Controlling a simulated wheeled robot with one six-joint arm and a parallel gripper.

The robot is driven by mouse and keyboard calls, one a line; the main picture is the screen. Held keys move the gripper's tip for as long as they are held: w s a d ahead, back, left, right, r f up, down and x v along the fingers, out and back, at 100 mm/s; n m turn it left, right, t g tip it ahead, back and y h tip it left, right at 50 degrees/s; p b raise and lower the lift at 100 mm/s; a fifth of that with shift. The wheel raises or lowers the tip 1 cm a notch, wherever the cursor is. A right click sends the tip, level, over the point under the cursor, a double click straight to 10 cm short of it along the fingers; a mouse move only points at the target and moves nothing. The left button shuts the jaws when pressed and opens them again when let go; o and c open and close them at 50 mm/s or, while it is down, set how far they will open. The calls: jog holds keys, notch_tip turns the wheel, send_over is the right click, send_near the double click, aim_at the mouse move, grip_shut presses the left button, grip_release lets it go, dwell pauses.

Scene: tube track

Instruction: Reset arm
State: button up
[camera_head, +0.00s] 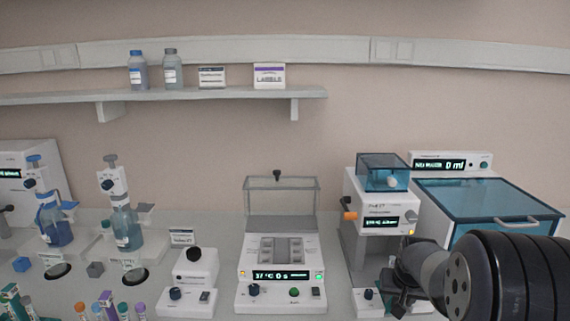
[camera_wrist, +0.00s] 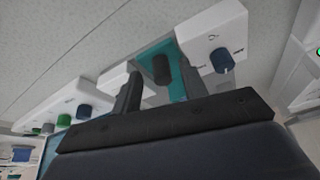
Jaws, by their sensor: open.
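My gripper (camera_head: 398,290) is at the lower right in the head view, in front of the white device with the teal top and orange knob (camera_head: 382,215). My dark arm reaches in from the right edge. In the wrist view the two dark fingers of my gripper (camera_wrist: 160,88) stand apart with nothing held between them. Behind the fingers are a dark cylindrical part (camera_wrist: 161,69) and a teal panel (camera_wrist: 160,48). A white housing with a blue knob (camera_wrist: 222,61) is close to the right finger. I cannot tell whether the fingers touch anything.
A heater block showing "37 °C 0 s" (camera_head: 275,275) stands mid-bench. A teal-lidded box (camera_head: 490,200) is behind my arm. Bottle dispensers (camera_head: 120,215) and several coloured tubes (camera_head: 108,305) are at the left. A wall shelf (camera_head: 200,95) holds bottles and boxes.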

jog(key=w, duration=0.1)
jog(key=w+p, duration=0.1)
jog(key=w, duration=0.1)
jog(key=w+p, duration=0.1)
jog(key=w, duration=0.1)
jog(key=shift+w+f, duration=0.2)
jog(key=shift+f, duration=0.05)
jog(key=shift+w+d+f+p, duration=0.1)
jog(key=shift+w+p, duration=0.05)
jog(key=shift+w, duration=0.4)
jog(key=shift+w+f+p, duration=0.1)
jog(key=shift+w+p, duration=0.05)
jog(key=shift+w, duration=0.35)
jog(key=shift+s+r, duration=0.1)
jog(key=shift+r, duration=0.1)
